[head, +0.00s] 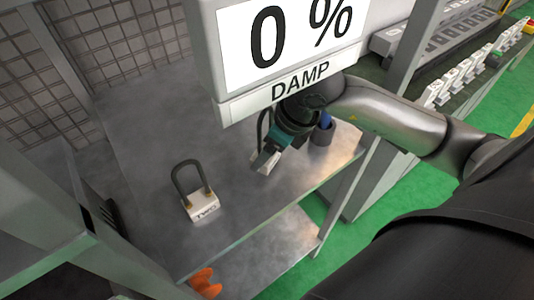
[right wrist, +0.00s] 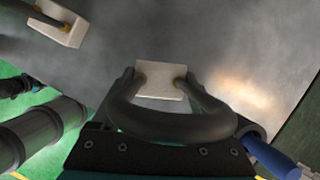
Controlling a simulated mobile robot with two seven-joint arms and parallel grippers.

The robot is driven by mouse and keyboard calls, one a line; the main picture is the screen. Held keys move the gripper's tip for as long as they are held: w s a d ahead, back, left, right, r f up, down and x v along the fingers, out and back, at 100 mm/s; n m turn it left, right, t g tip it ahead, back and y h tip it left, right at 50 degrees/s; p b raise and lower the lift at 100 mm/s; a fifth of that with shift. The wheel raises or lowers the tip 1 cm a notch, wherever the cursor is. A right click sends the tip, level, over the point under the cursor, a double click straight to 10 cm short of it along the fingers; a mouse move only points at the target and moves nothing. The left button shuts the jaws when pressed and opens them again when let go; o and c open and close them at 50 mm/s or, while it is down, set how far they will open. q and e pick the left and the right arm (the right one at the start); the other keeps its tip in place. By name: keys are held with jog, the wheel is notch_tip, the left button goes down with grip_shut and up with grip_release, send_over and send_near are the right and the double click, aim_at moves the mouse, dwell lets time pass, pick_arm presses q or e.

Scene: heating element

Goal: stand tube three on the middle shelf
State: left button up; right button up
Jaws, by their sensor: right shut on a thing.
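My right gripper (head: 275,150) is shut on a U-shaped dark tube with a pale block base, taken as tube three; its base (head: 263,160) shows just below the fingers. In the right wrist view the base (right wrist: 161,79) is beyond the dark loop (right wrist: 170,122). Its label is not readable. It is over the grey metal shelf (head: 140,130); I cannot tell whether it touches. A similar tube (head: 200,203), whose label seems to read "TWO", stands upright on this shelf to the left. It also shows in the right wrist view (right wrist: 62,22). My left gripper is not in view.
A "0 % DAMP" sign (head: 290,50) hides part of the back. Orange items (head: 205,283) lie on a lower level. The shelf between the two tubes is clear.

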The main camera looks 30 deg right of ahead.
jog(key=shift+f, duration=0.95)
jog(key=shift+f, duration=0.2)
jog(key=o, duration=1.5)
jog(key=shift+r, duration=0.15)
jog(key=shift+r, duration=0.3)
jog(key=v, duration=0.7)
jog(key=shift+s, duration=0.1)
